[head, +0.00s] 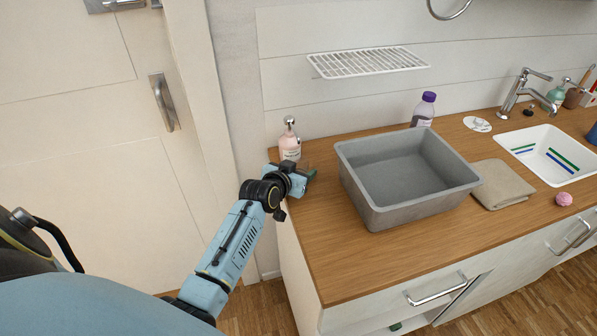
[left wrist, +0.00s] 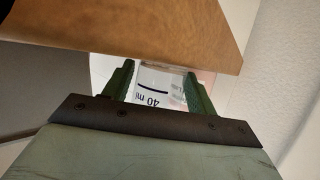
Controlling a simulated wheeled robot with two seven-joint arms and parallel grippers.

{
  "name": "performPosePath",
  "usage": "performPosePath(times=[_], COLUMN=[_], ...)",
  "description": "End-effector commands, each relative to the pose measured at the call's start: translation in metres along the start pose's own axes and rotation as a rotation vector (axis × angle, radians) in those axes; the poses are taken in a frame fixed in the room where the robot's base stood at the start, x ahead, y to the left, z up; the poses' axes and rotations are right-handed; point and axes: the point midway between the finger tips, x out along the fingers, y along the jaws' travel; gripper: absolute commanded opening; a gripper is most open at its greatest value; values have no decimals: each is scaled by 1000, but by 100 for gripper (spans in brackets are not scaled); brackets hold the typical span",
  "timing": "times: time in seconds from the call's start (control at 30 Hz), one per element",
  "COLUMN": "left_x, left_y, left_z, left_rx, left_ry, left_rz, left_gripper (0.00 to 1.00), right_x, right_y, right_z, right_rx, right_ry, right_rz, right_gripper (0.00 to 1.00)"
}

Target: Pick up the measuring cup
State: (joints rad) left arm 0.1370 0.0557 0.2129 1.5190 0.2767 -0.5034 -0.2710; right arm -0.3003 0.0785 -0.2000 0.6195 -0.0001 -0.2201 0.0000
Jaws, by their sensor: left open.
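The measuring cup (left wrist: 155,88) shows in the left wrist view as a clear, whitish vessel with a dark line and "40 ml" on it. It lies between the two green fingers of my left gripper (left wrist: 160,72), which is open. In the head view my left gripper (head: 310,174) is low over the left end of the counter, in front of the pink soap bottle. I cannot make out the cup there. Whether the fingers touch the cup is unclear. My right gripper is not in view.
The pink pump bottle (head: 290,145) stands close behind my left gripper. A grey basin (head: 360,185) is to its right on the wooden counter (head: 330,265). A purple-capped bottle (head: 424,108), a folded cloth (head: 502,185) and a white sink (head: 525,138) are farther right. The front-left counter is clear.

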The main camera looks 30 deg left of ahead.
Motion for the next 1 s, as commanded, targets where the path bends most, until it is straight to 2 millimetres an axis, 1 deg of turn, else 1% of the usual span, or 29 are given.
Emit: performPosePath(times=[0.13, 0.17, 0.3, 0.4, 0.7, 0.87, 1.0], left_x=[0, 0, 0, 0, -1, -5, -10], left_y=[0, 0, 0, 0, 0, 0, 0], left_z=[0, 0, 0, 0, -2, -12, -24], left_rx=[1, 1, 1, 1, 1, 2, 2], left_ry=[0, 0, 0, 0, 1, 2, 3], left_rz=[0, 0, 0, 0, 0, 0, 0], left_gripper=[57, 55, 36, 25, 25, 25, 25], right_x=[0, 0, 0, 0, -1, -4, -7], right_y=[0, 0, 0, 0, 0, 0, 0], right_z=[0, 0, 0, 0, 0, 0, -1], right_rx=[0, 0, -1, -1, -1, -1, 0], right_ry=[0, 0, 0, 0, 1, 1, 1], right_rz=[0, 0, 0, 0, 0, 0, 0], right_gripper=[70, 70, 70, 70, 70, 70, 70])
